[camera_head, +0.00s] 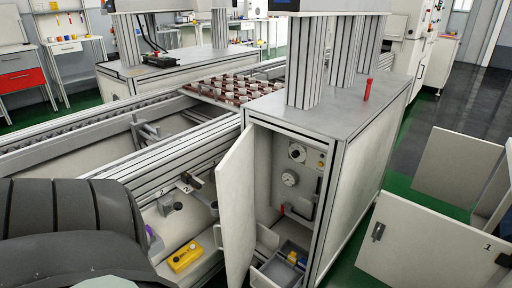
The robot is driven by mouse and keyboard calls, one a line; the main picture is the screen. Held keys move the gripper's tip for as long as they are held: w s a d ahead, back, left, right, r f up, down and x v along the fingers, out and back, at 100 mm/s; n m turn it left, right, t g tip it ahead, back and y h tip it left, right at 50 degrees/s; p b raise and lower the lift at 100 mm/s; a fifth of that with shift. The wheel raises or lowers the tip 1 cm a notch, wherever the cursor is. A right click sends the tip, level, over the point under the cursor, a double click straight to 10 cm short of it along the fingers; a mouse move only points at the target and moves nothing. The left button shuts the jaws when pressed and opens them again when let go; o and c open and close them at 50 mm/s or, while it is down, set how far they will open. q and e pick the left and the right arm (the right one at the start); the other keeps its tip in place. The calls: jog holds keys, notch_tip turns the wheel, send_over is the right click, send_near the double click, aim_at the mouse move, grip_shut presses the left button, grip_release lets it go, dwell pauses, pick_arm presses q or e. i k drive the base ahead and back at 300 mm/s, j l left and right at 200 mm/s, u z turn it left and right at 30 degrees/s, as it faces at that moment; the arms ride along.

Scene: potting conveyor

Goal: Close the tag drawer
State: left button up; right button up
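A small grey drawer (272,275) sits low inside the white cabinet, near the bottom edge of the view. It is pulled out and open at the top, with small yellow and blue items (295,258) in it. No label on it is readable, so I cannot tell for certain that it is the tag drawer. The cabinet door (236,215) stands open to the left of it. A dark ribbed part of my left arm fills the lower left. Neither gripper is in view.
The cabinet's side frame (330,215) stands right of the drawer. A conveyor (110,125) runs at the left, with a yellow box (185,257) below it. Another open white door (435,240) is at the right. Green floor shows between it and the cabinet.

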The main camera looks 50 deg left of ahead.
aim_at(277, 272)
jog(key=j+u, duration=0.1)
jog(key=u, duration=0.35)
jog(key=j+u, duration=0.1)
jog(key=u, duration=0.35)
jog(key=i+u, duration=0.1)
jog(key=u, duration=0.35)
jog(key=k, duration=0.15)
jog(key=i+l+z, duration=0.1)
jog(key=l+z, duration=0.2)
